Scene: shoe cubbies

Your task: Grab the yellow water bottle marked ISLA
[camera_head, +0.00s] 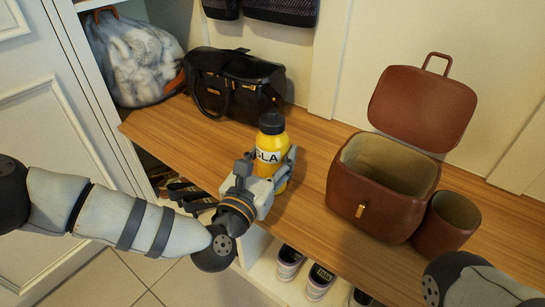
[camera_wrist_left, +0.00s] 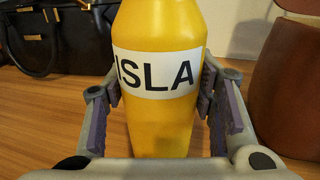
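The yellow water bottle (camera_head: 273,142) stands upright on the wooden bench. It has a dark cap, and its white label reads ISLA in the left wrist view (camera_wrist_left: 158,110). My left gripper (camera_head: 268,170) is at the bottle, with one finger on each side of its body. In the left wrist view the fingers (camera_wrist_left: 160,95) are spread around the bottle. A narrow gap shows at the right finger; contact at the left finger is unclear. My right gripper is out of view.
A black handbag (camera_head: 235,85) sits behind the bottle. A brown open case (camera_head: 385,190) and a small brown cup (camera_head: 445,222) stand to the right. Shoes (camera_head: 320,280) sit below the wooden bench (camera_head: 315,150). A stuffed bag (camera_head: 135,60) is at the upper left.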

